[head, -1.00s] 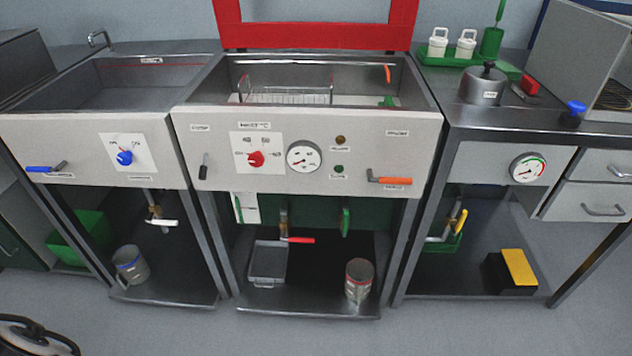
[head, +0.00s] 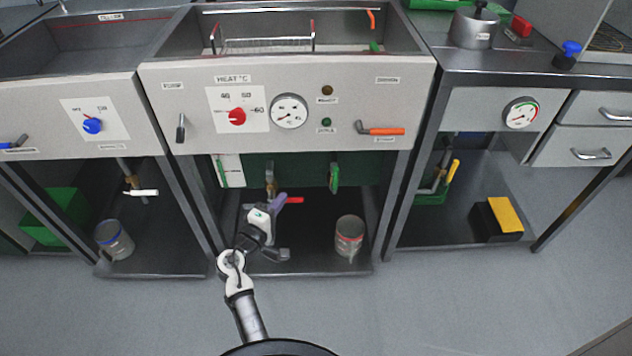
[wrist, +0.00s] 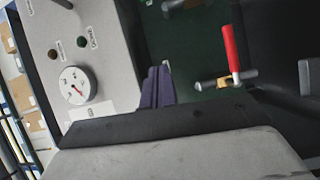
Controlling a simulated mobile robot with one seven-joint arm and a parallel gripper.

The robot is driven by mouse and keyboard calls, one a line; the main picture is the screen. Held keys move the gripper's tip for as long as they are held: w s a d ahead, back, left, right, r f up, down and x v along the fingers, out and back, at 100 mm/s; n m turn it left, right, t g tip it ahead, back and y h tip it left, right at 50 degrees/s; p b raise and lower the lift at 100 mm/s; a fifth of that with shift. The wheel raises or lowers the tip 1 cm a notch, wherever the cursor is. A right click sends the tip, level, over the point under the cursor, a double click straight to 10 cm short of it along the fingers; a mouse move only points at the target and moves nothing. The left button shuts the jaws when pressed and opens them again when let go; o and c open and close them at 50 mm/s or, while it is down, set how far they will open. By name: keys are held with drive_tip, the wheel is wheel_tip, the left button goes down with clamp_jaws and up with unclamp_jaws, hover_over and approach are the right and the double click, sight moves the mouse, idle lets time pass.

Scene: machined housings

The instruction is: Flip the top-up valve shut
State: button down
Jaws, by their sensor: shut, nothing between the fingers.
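No label I can read says top-up. The red-handled lever (head: 294,200) sits on a brass valve (head: 270,185) under the middle unit, its handle pointing right. In the wrist view, turned on its side, the red lever (wrist: 231,50) stands clear of my fingers at the right. An orange-handled lever (head: 384,131) lies level on the panel's right, and a green lever (head: 334,176) hangs below. My gripper (head: 279,201), with purple fingers, is in front of the valve, overlapping it in the head view. In the wrist view its fingers (wrist: 158,87) are closed and empty.
The middle panel (head: 205,143) carries a red knob (head: 237,116) and a gauge (head: 289,111). A can (head: 349,236) stands on the shelf below. A white lever (head: 146,192) is under the left unit, a yellow one (head: 453,172) under the right. The floor in front is clear.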

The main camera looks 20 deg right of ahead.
drive_tip(key=s+d+f+g, duration=0.1)
drive_tip(key=d+f, duration=0.1)
drive_tip(key=h+p, duration=0.1)
drive_tip(key=p, duration=0.1)
approach(335, 176)
drive_tip(key=w+d, duration=0.2)
drive_tip(key=w, duration=0.4)
drive_tip(key=shift+d+f, duration=0.25)
drive_tip(key=shift+d, duration=0.8)
